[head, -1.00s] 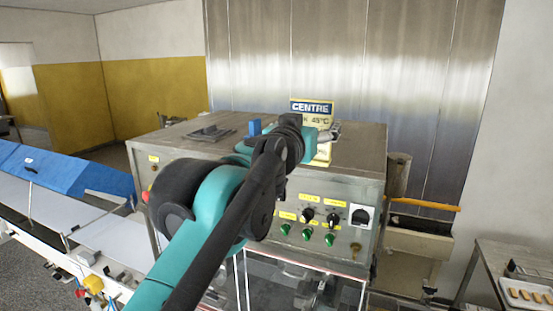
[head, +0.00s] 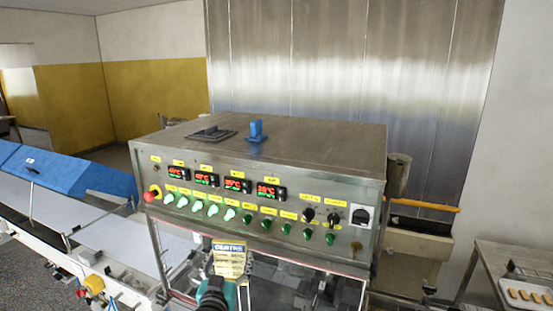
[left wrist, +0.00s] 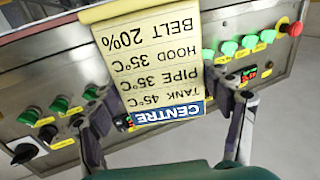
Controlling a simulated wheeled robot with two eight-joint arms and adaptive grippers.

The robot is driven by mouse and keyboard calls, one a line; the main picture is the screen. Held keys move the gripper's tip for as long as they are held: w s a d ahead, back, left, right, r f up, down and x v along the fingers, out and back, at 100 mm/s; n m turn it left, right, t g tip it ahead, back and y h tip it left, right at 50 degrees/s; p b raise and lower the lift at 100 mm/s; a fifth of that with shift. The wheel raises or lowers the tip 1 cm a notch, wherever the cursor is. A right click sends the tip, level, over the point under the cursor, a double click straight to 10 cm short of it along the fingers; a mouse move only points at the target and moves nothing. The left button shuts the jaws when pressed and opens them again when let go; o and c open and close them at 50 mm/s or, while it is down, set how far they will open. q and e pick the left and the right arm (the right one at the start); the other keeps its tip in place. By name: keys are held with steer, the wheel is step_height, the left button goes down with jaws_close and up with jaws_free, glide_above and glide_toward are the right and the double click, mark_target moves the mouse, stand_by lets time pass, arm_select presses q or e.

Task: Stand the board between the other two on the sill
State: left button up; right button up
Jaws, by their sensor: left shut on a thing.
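The board (head: 229,257) is a small cream card with a blue "CENTRE" heading and lines of settings. My left gripper (head: 231,271) is shut on it and holds it in front of the machine, low below the control panel. In the left wrist view the board (left wrist: 152,62) appears upside down between the two fingers of my left gripper (left wrist: 168,100), its text readable. I cannot make out the other two boards or clearly tell the sill. My right gripper is not in view.
The steel machine (head: 330,165) has a panel of displays, green knobs and a red button (head: 153,193). A blue object (head: 256,131) and a dark flat piece (head: 211,133) are on its top. A conveyor with a blue cover (head: 70,172) is left; a tray of bars (head: 527,297) is right.

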arm_select(q)
steer(key=a+f+n+y, duration=0.15)
steer(key=a+f, duration=0.35)
steer(key=f, duration=0.5)
step_height(320, 180, down, 31)
steer(key=b, duration=3.1)
steer(key=shift+w, duration=0.35)
steer(key=shift+a+r+m, duration=0.1)
steer(key=shift+m, duration=0.15)
